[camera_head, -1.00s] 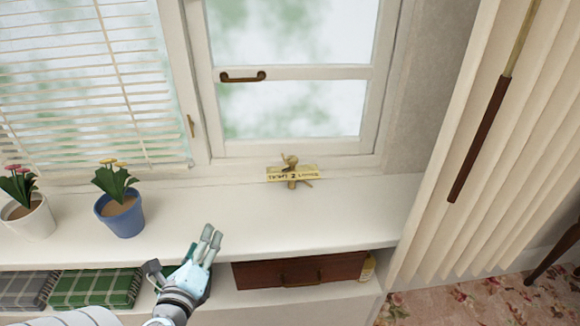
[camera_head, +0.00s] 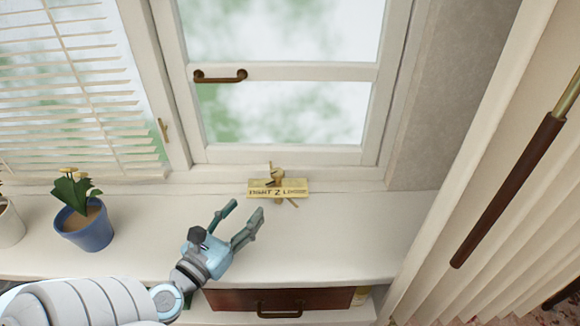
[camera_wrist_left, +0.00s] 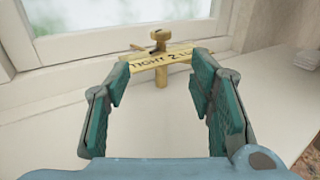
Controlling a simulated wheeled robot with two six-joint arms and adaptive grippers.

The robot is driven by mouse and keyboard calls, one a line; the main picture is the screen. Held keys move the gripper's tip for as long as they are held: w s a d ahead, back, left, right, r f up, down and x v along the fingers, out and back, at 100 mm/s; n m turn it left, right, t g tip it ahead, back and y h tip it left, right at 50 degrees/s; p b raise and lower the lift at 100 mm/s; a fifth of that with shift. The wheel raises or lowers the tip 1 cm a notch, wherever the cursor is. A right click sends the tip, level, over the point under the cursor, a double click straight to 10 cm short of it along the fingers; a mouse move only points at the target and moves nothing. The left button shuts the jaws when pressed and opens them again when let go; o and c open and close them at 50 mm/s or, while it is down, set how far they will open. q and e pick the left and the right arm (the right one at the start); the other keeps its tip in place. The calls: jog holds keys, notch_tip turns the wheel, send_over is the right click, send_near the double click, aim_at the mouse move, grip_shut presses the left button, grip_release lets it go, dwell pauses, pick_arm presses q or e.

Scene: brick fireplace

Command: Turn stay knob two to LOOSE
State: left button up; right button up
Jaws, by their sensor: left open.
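Stay knob two (camera_head: 275,171) is a small brass knob on the window sill, at the bottom of the window frame. A yellow plate (camera_head: 278,189) in front of it reads TIGHT on the left, 2 in the middle and LOOSE on the right. My left gripper (camera_head: 244,214) is open and empty over the sill, a little in front and to the left of the plate. In the left wrist view the knob (camera_wrist_left: 159,38) stands ahead between the two fingers, apart from them, and the right finger overlaps the plate's right end. My right gripper is not in view.
A blue flowerpot (camera_head: 86,232) stands on the sill at the left. The window handle (camera_head: 220,77) is above. A drawer (camera_head: 280,301) is below the sill, and a brown rod (camera_head: 510,190) hangs by the blind at right. The sill right of the plate is clear.

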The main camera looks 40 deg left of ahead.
pick_arm(q)
send_near(274, 178)
jog(key=w, duration=0.3)
jog(key=shift+a+r+b, duration=0.1)
jog(key=shift+a+b, duration=0.2)
jog(key=shift+a, duration=0.1)
jog(key=w, duration=0.6)
jog(key=shift+w+a+p, duration=0.35)
jog(key=shift+p, duration=0.05)
jog(key=shift+w, duration=0.25)
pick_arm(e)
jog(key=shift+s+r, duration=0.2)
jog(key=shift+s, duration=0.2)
pick_arm(q)
jog(key=shift+f, duration=0.2)
jog(key=c, duration=1.2)
